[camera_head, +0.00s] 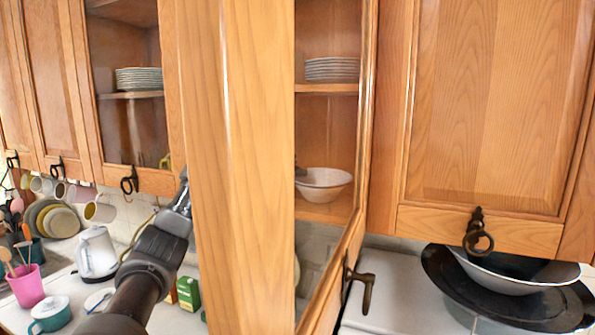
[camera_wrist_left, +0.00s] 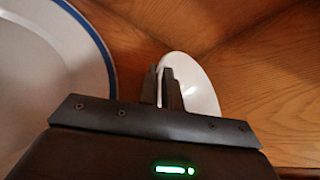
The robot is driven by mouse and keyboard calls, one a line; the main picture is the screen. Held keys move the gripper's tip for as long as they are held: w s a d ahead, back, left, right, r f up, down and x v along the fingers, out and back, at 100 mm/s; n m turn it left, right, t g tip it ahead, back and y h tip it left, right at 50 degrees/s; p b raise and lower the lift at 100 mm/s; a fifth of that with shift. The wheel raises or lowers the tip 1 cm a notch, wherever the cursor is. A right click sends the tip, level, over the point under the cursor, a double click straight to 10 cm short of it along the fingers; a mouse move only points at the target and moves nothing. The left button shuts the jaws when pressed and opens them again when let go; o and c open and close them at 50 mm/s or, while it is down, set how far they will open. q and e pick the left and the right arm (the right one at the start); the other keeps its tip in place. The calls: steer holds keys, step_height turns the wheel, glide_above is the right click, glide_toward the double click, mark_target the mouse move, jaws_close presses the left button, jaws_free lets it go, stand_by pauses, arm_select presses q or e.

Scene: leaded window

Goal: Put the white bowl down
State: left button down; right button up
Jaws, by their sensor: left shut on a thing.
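The white bowl (camera_head: 323,188) is upright inside the cabinet, just above or on the lower wooden shelf (camera_head: 328,211); I cannot tell whether it touches. My left gripper is shut on the bowl's rim; in the left wrist view its fingers (camera_wrist_left: 165,88) pinch the white bowl (camera_wrist_left: 197,84). In the head view my left arm passes behind the wide wooden door, and only a dark bit of the left gripper (camera_head: 300,170) shows at the bowl's left side. My right gripper is in neither view.
The wooden door (camera_head: 240,150) hides much of the left arm. A stack of plates (camera_head: 332,69) stands on the shelf above. A blue-rimmed dish (camera_wrist_left: 50,75) is close to the gripper in the left wrist view. A dark pan (camera_head: 470,298) holds another white bowl on the counter.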

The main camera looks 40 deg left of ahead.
arm_select(q)
steer(key=shift+d, duration=0.1)
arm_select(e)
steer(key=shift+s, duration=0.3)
arm_select(q)
steer(key=c, duration=2)
jaws_free()
steer(key=shift+f, duration=0.1)
steer(key=shift+c, duration=0.2)
steer(key=o, duration=0.5)
steer(key=shift+c, duration=0.2)
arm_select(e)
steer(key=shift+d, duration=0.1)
arm_select(q)
steer(key=shift+s, duration=0.1)
